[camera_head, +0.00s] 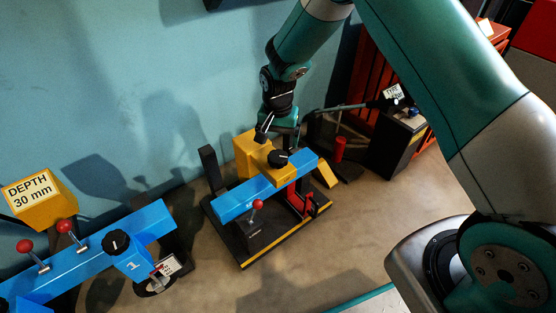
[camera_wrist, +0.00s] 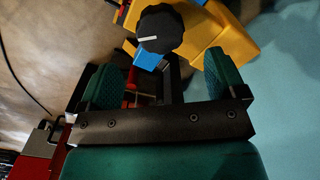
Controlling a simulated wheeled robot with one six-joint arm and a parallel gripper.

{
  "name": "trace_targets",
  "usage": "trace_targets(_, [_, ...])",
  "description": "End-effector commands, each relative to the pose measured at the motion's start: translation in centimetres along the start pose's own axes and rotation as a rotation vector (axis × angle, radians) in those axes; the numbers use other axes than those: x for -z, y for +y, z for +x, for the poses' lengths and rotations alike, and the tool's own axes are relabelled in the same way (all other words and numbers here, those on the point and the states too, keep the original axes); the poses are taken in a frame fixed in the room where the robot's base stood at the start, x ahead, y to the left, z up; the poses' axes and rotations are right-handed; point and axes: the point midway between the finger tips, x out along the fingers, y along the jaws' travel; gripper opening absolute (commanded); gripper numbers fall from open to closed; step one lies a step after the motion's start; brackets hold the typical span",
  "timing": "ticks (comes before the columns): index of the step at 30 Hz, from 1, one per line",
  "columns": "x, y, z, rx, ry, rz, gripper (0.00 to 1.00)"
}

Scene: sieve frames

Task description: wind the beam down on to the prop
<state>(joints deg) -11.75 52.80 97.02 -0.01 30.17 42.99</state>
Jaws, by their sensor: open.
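A blue beam (camera_head: 240,201) lies across a dark base plate in the middle of the head view. A yellow block (camera_head: 252,155) with a black knob (camera_head: 278,158) sits at the beam. A red part (camera_head: 300,203), perhaps the prop, stands under the beam's right half; its contact with the beam cannot be made out. My gripper (camera_head: 280,137) is just above the knob. In the wrist view my gripper (camera_wrist: 162,66) is open and empty, its green pads apart. There the knob (camera_wrist: 160,28), with a white mark, lies beyond the fingertips, and the blue beam (camera_wrist: 148,60) shows partly behind it.
A red-knobbed lever (camera_head: 258,205) stands at the beam's front. Another blue beam (camera_head: 90,255) with a black knob and levers is at left, near a yellow "DEPTH 30 mm" sign (camera_head: 36,197). A wall is behind; a black box (camera_head: 398,145) stands right. Front floor is clear.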

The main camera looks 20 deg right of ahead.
Motion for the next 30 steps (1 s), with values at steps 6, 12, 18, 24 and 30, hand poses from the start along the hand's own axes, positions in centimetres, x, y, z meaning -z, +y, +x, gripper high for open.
trace_targets(6, [0.0, 0.0, 4.8, -0.001, -0.001, 0.0, 0.9])
trace_targets(12, [0.0, 0.0, 6.7, 0.0, 0.0, -0.001, 0.9])
trace_targets(18, [0.0, 0.0, 7.0, 0.0, 0.0, -0.001, 0.9])
trace_targets(24, [0.0, 0.0, 7.0, 0.0, 0.0, -0.001, 0.81])
trace_targets(30, [0.0, 0.0, 7.0, 0.0, 0.0, -0.001, 0.41])
